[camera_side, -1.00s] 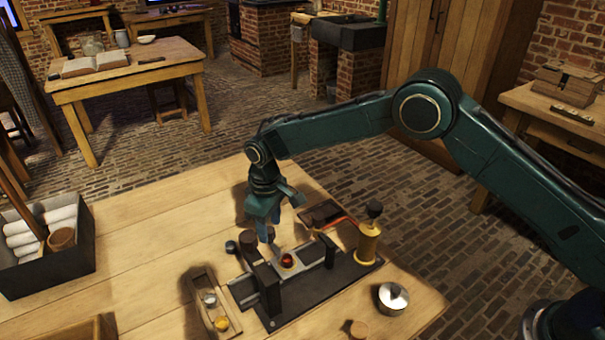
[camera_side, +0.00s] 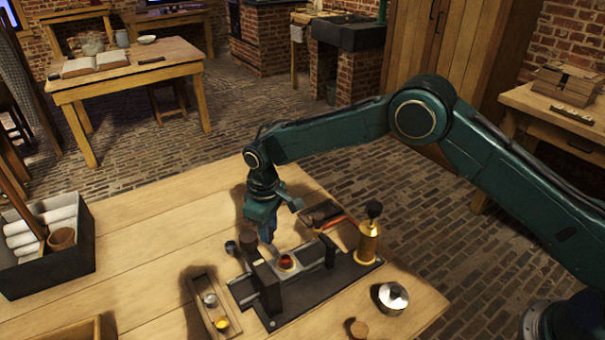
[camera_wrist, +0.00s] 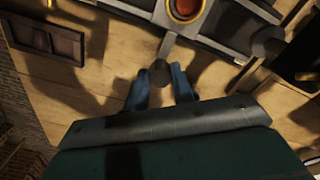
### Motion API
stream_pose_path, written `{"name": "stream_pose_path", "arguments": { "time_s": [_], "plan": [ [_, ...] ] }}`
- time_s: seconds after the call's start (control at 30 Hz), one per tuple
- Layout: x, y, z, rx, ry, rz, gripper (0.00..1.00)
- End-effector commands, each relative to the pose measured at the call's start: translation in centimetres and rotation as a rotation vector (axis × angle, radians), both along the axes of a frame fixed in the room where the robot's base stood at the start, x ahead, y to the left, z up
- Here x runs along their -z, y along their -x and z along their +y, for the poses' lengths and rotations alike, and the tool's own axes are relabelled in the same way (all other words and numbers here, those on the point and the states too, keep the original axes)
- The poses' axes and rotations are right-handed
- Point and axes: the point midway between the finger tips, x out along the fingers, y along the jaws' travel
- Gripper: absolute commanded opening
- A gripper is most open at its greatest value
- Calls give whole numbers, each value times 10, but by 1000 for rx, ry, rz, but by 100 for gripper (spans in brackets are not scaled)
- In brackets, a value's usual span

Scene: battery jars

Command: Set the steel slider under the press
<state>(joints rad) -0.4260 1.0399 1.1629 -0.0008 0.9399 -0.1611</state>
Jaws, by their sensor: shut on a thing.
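The steel slider (camera_side: 289,268) lies on the rails of a black press base (camera_side: 318,287) and carries a round cup with orange-red contents. In the wrist view the cup (camera_wrist: 185,8) is at the top edge, and a grey bar runs from it to a dark round knob (camera_wrist: 160,73). My gripper (camera_wrist: 161,84) has its two blue fingers on either side of that knob, shut on it. In the side view my gripper (camera_side: 267,234) is behind a black upright block (camera_side: 265,284), and its fingertips are partly hidden. I cannot tell the exact press point.
A brass column with a black knob (camera_side: 367,243) stands at the base's right end. A wooden tray with small jars (camera_side: 210,300) lies at left. A lidded steel tin (camera_side: 393,298) and a cork (camera_side: 358,329) stand at front right.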

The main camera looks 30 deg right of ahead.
Motion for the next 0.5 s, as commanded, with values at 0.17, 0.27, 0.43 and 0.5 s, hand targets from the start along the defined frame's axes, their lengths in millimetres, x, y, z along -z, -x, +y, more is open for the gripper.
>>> {"name": "stream_pose_path", "arguments": {
  "time_s": [0.17,0.27,0.43,0.5],
  "plan": [
    [0,-1,23,-4,-1,-3,0],
    [-1,-1,39,-4,-1,-4,0],
    [-1,-2,62,-4,-2,-5,0],
    [-1,-2,70,-3,-2,-6,0]
  ]
}}
